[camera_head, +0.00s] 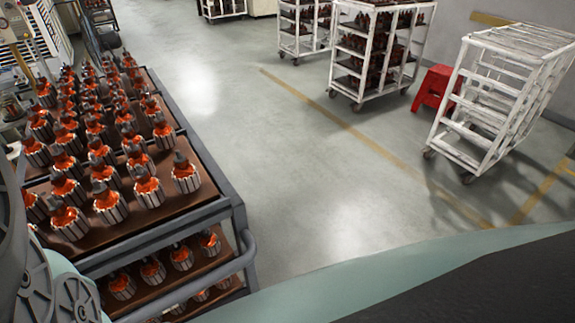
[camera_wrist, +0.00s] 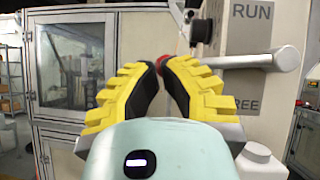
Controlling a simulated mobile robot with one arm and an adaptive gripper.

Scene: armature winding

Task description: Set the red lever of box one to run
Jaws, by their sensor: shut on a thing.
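My gripper (camera_wrist: 160,68) has yellow ribbed fingers with dark inner pads, and its fingertips are closed together in the wrist view. A small red end of the lever (camera_wrist: 164,60) shows between the fingertips; the fingers hide most of it. A grey bar (camera_wrist: 232,61) runs level from behind the right finger to a round grey hub (camera_wrist: 287,58). Behind it is a beige box panel (camera_wrist: 240,35) marked RUN above the bar and a partly hidden word ending in REE below it. The box number is not visible. The head view does not show the gripper or lever.
A machine cabinet with a window (camera_wrist: 70,62) stands behind the fingers at left. In the head view, a rack (camera_head: 243,215) of several wound armatures stands at left. White carts (camera_head: 500,90) and a red stool (camera_head: 434,88) stand at right. The middle floor is clear.

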